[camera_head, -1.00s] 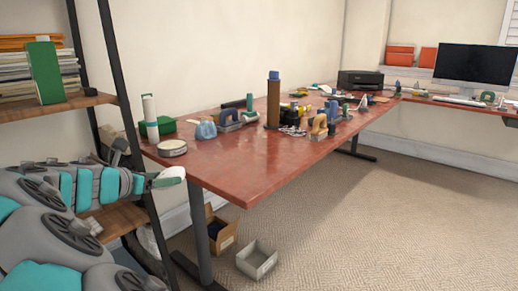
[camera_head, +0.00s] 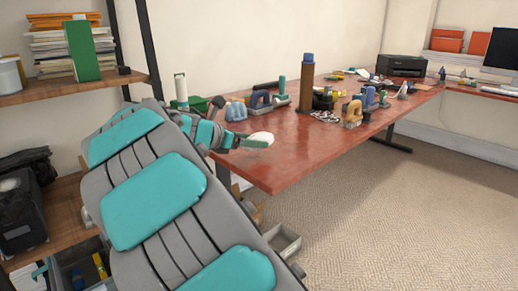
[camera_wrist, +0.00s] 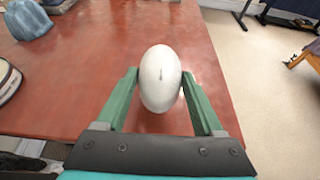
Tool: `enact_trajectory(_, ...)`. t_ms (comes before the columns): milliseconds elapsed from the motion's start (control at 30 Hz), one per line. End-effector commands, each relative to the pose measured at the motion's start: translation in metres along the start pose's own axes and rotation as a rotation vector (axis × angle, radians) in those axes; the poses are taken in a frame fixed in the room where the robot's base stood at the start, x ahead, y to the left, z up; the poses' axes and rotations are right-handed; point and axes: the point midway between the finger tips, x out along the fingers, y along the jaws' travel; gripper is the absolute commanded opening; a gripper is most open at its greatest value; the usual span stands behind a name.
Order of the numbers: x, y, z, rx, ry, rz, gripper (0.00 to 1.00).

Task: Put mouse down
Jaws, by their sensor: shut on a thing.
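The white, egg-shaped mouse (camera_wrist: 160,79) is between the two green fingers of my gripper (camera_wrist: 161,92) in the wrist view. In the head view the mouse (camera_head: 261,138) shows at the end of my gripper (camera_head: 250,141), over the near left part of the red table (camera_head: 285,172). My gripper is shut on the mouse. Bare red tabletop (camera_wrist: 80,70) lies beneath and around it in the wrist view. I cannot tell whether the mouse touches the table.
A blue bag-like object (camera_wrist: 28,20) and a round tin (camera_wrist: 8,72) stand left of the mouse. The table's right edge is close, with carpet (camera_wrist: 265,85) beyond. A ladder shelf (camera_head: 60,93) stands at the left. Several tools crowd the table farther back.

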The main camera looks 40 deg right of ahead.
Motion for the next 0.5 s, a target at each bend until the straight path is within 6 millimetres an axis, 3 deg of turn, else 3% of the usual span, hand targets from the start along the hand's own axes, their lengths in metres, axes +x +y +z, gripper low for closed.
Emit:
enact_trajectory(367,0.031,0.006,0.009,-0.001,0.001,-0.001,0.1)
enact_trajectory(500,0.04,0.005,-0.013,-0.006,0.001,-0.002,0.1)
